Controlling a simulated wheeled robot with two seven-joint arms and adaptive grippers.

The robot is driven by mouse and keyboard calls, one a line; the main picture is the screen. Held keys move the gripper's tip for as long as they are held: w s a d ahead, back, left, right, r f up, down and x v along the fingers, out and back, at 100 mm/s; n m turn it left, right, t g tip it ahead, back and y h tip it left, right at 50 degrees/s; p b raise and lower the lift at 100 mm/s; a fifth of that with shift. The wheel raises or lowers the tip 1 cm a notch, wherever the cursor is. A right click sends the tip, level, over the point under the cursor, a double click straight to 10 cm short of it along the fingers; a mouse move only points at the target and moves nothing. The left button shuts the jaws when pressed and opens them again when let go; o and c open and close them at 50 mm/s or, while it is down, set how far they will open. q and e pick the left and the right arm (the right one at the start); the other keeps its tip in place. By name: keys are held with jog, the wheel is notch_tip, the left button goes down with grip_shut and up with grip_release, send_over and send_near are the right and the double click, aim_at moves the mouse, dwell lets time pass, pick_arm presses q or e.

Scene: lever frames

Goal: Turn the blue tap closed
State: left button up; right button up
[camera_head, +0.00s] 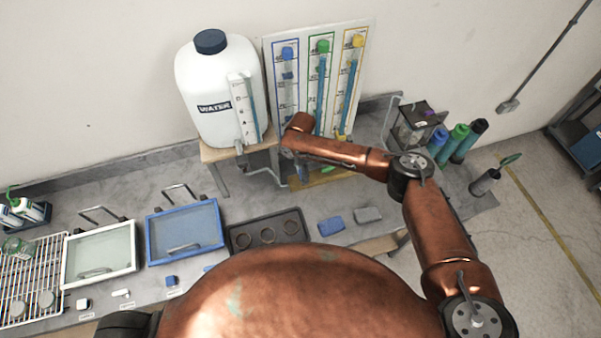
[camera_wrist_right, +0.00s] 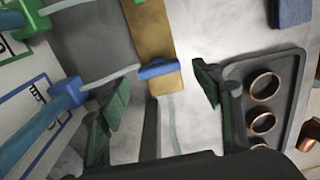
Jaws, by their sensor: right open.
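The blue tap (camera_wrist_right: 165,68) shows in the right wrist view as a short blue handle lying crosswise over a wooden strip (camera_wrist_right: 153,32). My right gripper (camera_wrist_right: 163,82) is open, with its dark green fingers apart. The handle appears between the fingertips in the picture, with a visible gap on either side. I cannot tell the depth between them. In the head view my right forearm reaches over the wooden base (camera_head: 335,177) below the panel with coloured columns (camera_head: 318,70). My left gripper is out of view.
A white water tank (camera_head: 221,90) stands left of the panel. A dark tray with round holes (camera_head: 240,236) lies in front, also close by the right finger in the wrist view (camera_wrist_right: 288,68). Blue (camera_head: 331,226) and grey blocks lie beside it. Pale hoses run near the tap.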

jog(key=shift+f, duration=1.1)
jog(key=c, duration=1.1)
jog(key=shift+c, duration=0.3)
